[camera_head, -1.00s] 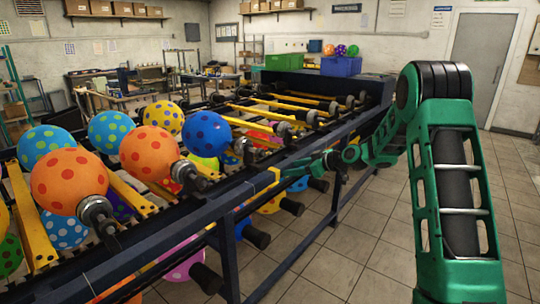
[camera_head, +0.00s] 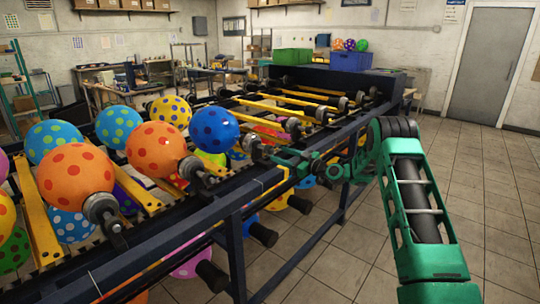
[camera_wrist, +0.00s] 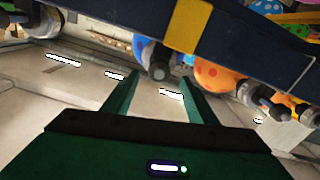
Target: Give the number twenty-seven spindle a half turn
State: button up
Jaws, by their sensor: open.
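Several spindles with dark round ends stick out along the side of the balloon rack. No spindle numbers can be read, so I cannot tell which one is number twenty-seven. In the head view my gripper (camera_head: 268,152) is at the rack's near rail, close to a spindle end (camera_head: 250,146). I cannot tell whether they touch. In the wrist view my gripper (camera_wrist: 158,84) is open, its two green fingers apart. A dark spindle end (camera_wrist: 158,64) shows between and beyond the fingertips. No grip on it is visible.
The dark rail (camera_wrist: 240,45) with a yellow band crosses the top of the wrist view. Dotted balloons (camera_head: 152,150) sit along the rack at left. Lower spindle ends (camera_head: 264,235) protrude below the rail. Tiled floor (camera_head: 480,200) is clear at right.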

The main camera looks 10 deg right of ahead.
aim_at(273, 151)
jog(key=shift+x, duration=2.75)
